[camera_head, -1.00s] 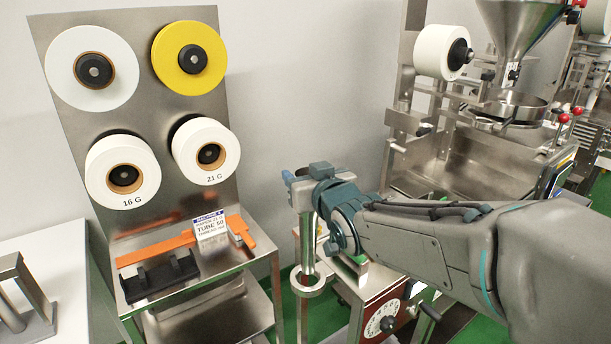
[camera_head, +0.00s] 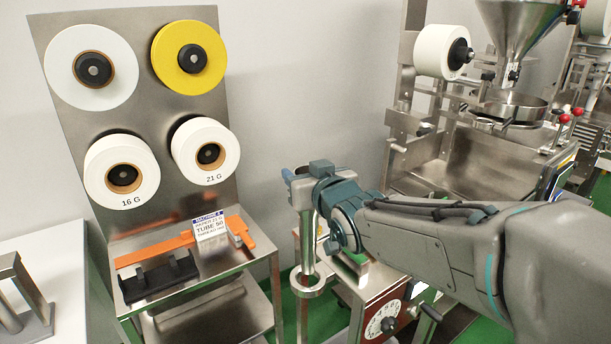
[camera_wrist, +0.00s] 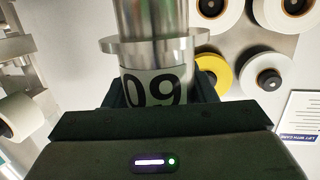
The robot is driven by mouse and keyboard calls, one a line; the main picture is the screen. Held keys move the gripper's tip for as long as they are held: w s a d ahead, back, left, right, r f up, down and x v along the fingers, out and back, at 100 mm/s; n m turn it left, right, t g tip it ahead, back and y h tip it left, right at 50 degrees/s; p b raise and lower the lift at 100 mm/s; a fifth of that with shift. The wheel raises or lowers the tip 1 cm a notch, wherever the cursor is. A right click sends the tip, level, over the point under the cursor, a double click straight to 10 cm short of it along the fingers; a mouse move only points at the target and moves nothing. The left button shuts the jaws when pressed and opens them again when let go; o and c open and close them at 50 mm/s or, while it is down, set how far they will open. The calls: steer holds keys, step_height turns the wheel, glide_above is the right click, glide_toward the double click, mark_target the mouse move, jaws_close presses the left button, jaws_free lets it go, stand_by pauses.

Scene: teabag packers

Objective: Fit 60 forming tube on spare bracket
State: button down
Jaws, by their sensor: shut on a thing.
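In the wrist view the tube (camera_wrist: 150,20) has a wide collar and a pale label with an upside-down "60". My gripper (camera_wrist: 155,95) is shut on the tube at that label. A black cradle-like holder (camera_head: 160,278) sits empty on the stand's shelf. I cannot tell whether it is the spare bracket.
The steel stand (camera_head: 120,225) carries white and yellow rolls, an orange bar (camera_head: 180,242) and a card (camera_head: 209,228) reading "TUBE 50". A metal frame (camera_head: 22,290) stands on the white table at left. A packing machine with a funnel (camera_head: 520,25) is at right.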

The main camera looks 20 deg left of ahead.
mark_target(306, 248)
steer(key=shift+f+b, duration=9.3)
